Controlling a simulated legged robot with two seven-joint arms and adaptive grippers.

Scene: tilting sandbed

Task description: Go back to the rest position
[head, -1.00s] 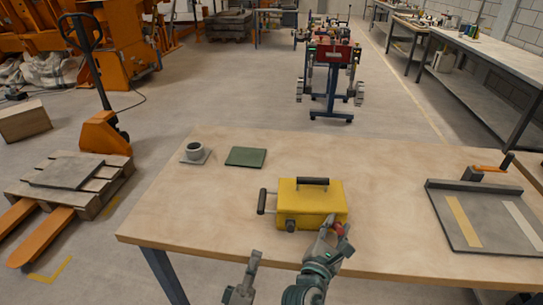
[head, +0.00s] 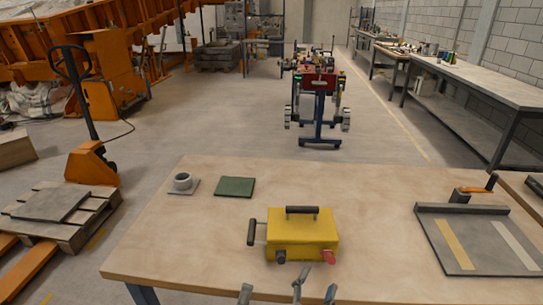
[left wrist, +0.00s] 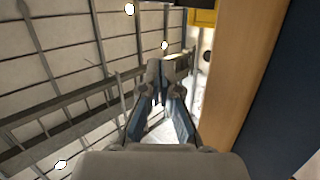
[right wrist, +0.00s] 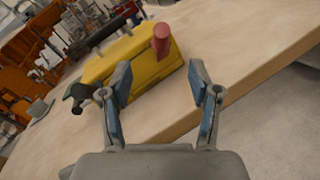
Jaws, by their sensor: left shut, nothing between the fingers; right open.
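My left gripper (head: 245,294) shows at the bottom edge of the head view, in front of the table's near edge. Its fingers are shut and empty in the left wrist view (left wrist: 165,72). My right gripper (head: 316,284) is at the bottom of the head view, just in front of the yellow case (head: 290,238). It is open and empty in the right wrist view (right wrist: 160,76), with the case beyond its fingers. The case has a dark top handle, a dark side handle, a dark knob and a red knob (head: 328,257). Most of both arms is out of view.
The wooden table (head: 190,245) carries a grey cup (head: 183,181) on a small plate, a green mat (head: 234,187), and a grey board (head: 470,243) with an orange-handled lever at right. A pallet jack (head: 92,165) stands on the floor at left. The tabletop around the case is clear.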

